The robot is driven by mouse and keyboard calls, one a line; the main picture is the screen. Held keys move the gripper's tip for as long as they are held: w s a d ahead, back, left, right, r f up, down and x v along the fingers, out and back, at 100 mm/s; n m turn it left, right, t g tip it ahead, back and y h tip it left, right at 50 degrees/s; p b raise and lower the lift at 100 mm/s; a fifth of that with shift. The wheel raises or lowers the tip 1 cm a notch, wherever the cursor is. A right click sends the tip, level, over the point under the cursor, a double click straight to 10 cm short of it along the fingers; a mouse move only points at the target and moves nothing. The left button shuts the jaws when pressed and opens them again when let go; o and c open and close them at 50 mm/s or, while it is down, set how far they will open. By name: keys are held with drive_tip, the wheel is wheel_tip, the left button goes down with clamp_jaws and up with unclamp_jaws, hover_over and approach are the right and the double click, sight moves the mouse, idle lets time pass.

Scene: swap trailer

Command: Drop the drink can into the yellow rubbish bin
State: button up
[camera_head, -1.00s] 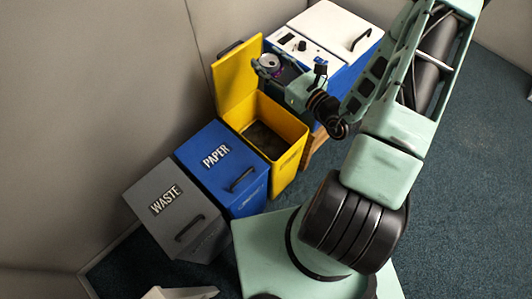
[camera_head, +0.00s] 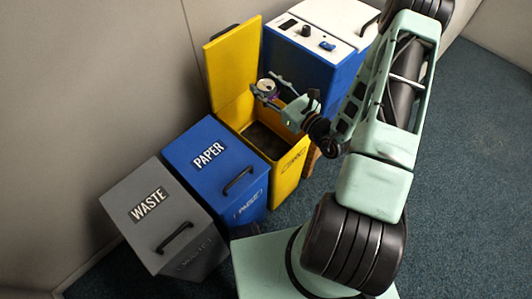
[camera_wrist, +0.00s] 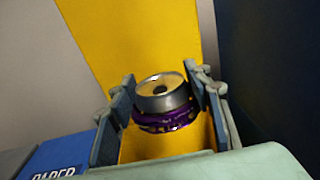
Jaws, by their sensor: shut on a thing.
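The drink can (camera_head: 266,87) has a silver top and a purple body. My gripper (camera_head: 268,93) is shut on it, one finger on each side. In the head view the can and gripper appear over the back part of the bin's opening, in front of the raised lid. The can's exact height above the rim is unclear.
A blue PAPER bin (camera_head: 218,178) and a grey WASTE bin (camera_head: 160,225), both closed, stand left of the yellow bin. A blue and white box (camera_head: 298,62) with a knob stands right behind it. Open carpet (camera_head: 470,190) lies to the right.

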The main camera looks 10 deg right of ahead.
wheel_tip(320, 180, down, 6)
drive_tip(key=b, duration=0.4)
drive_tip(key=shift+b, duration=0.3)
drive_tip(key=shift+r, duration=0.1)
drive_tip(key=o, duration=0.9)
drive_tip(key=shift+o, duration=0.2)
drive_tip(key=v, duration=0.7)
drive_tip(key=shift+s, duration=0.25)
drive_tip(key=shift+r, duration=0.1)
